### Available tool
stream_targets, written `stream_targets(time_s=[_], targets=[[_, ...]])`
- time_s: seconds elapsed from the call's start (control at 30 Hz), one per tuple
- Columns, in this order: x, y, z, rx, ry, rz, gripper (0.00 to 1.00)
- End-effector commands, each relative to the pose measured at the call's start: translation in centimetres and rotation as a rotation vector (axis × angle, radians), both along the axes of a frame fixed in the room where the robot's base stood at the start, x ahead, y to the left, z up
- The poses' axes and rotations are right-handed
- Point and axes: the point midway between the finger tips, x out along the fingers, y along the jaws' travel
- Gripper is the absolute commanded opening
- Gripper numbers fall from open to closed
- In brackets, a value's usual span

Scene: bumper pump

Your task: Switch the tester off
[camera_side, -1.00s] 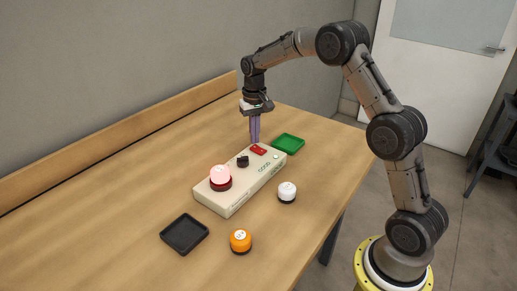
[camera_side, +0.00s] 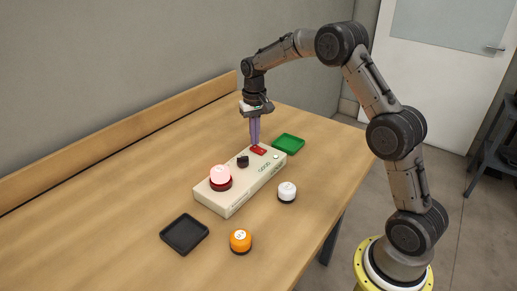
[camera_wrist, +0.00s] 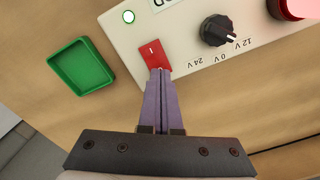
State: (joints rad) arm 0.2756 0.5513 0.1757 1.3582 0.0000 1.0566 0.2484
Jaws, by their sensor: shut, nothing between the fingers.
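The tester is a cream box (camera_side: 235,188) on the wooden table. Its red rocker switch (camera_side: 259,150) is at the far end; in the wrist view the switch (camera_wrist: 153,54) shows a white line mark on its outer half. My gripper (camera_side: 254,143) points down with its purple fingers shut and empty. In the wrist view the fingertips (camera_wrist: 158,71) are at the near edge of the switch and hide part of it; I cannot tell whether they touch it. A small round lamp (camera_wrist: 129,16) beside the switch looks white with a green rim. A black knob (camera_wrist: 217,31) has voltage labels.
A pink-topped button (camera_side: 220,175) sits on the box's near end. A green tray (camera_side: 287,143) lies beyond the box. A white button (camera_side: 287,191), an orange button (camera_side: 240,240) and a black tray (camera_side: 184,234) stand nearby. The table's left side is clear.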

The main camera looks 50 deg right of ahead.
Motion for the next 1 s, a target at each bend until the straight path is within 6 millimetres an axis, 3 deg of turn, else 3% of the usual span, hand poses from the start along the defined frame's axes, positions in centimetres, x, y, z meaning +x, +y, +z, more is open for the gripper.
stream_targets(time_s=[1.0], targets=[[0.0, 0.0, -1.4, 0.001, 0.002, 0.0, 0.0]])
